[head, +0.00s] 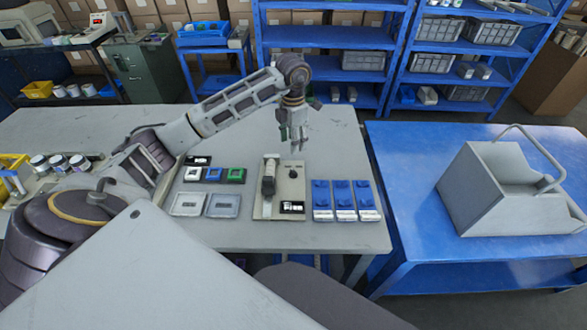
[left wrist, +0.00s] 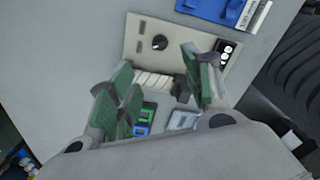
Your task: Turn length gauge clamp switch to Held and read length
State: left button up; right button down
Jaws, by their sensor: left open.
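A beige gauge panel (head: 258,206) lies on the grey table; it also shows in the left wrist view (left wrist: 190,35). A round black knob (head: 292,175) sits on its right half. In the left wrist view the knob (left wrist: 159,42) has a pale mark, but its setting cannot be read. A small black display with white characters (head: 292,207) is at the panel's near end; its value is too small to read. A cylindrical piece (head: 268,181) lies along the panel's left side. My left gripper (head: 296,145) is open and empty above the panel's far end, apart from the knob.
Blue units with white labels (head: 343,205) stand right of the panel. Small black-framed modules (head: 213,175) and two grey plates (head: 223,205) lie left of it. A blue table (head: 400,160) with a grey housing (head: 490,190) stands further right. The table behind the panel is clear.

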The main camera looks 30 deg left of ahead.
pick_arm(q)
jog(key=shift+f, duration=1)
send_over(293, 171)
notch_tip(293, 171, down, 5)
jog(key=shift+f, duration=0.15)
notch_tip(293, 171, down, 5)
jog(key=shift+f+p, duration=0.1)
jog(key=shift+p, duration=0.3)
jog(key=shift+f, duration=0.6)
jog(key=shift+c, duration=0.4)
jog(key=c, duration=0.7)
jog(key=shift+c, duration=1.1)
pick_arm(e)
jog(key=shift+w+r, duration=0.45)
jog(key=shift+w, duration=0.05)
